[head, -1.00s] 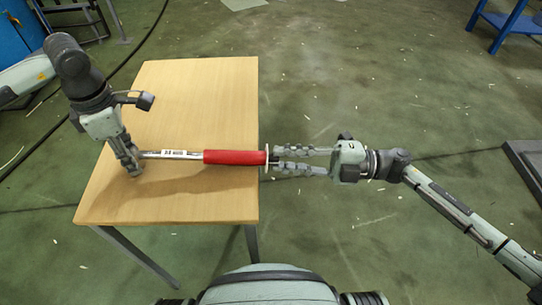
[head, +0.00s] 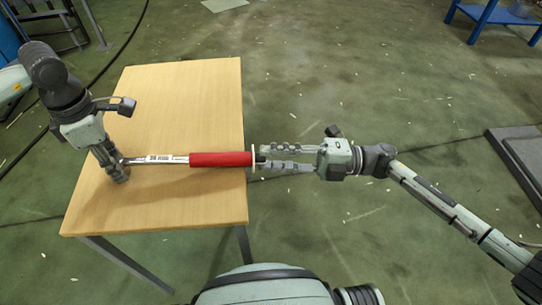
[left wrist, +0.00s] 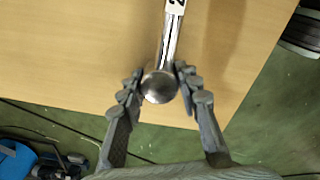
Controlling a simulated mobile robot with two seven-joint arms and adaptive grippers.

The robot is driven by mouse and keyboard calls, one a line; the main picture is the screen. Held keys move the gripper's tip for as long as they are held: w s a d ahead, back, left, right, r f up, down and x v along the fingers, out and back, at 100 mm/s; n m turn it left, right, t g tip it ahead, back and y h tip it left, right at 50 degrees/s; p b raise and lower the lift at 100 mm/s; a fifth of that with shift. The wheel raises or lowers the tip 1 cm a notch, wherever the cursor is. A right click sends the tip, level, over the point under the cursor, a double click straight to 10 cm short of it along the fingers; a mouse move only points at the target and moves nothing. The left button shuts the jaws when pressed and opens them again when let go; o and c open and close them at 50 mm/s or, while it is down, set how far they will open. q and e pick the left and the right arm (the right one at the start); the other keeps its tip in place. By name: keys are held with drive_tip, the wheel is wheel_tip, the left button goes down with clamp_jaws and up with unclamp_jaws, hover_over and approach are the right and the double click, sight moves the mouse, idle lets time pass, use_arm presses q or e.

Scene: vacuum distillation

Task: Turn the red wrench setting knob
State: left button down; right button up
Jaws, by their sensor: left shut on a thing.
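The wrench has a silver shaft (head: 172,159) and a red handle (head: 220,159). It lies level across the wooden table, and its handle end reaches just past the right edge. A pale disc and a small dark end part (head: 257,158) show at that end, partly hidden by fingers. My left gripper (head: 119,168) is shut on the wrench's round metal head (left wrist: 159,86), which sits between its fingers in the left wrist view. My right gripper (head: 263,159) points left, its fingers apart with a visible gap, the tips at the handle's end. Contact there cannot be told.
The wooden table (head: 185,95) is otherwise bare. Green floor lies around it. A blue stand (head: 490,17) is at the top right, and a dark grey slab (head: 520,155) lies at the right edge. A black cable (head: 112,70) runs over the floor at left.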

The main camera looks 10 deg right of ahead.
use_arm(q)
drive_tip(key=shift+a, duration=0.1)
use_arm(e)
drive_tip(key=shift+o, duration=1.3)
drive_tip(key=shift+d, duration=0.1)
drive_tip(key=s+d, duration=0.1)
drive_tip(key=d, duration=1)
drive_tip(key=shift+d+f, duration=0.3)
drive_tip(key=shift+d, duration=0.1)
use_arm(q)
drive_tip(key=c, duration=1)
unclamp_jaws()
drive_tip(key=shift+r, duration=0.1)
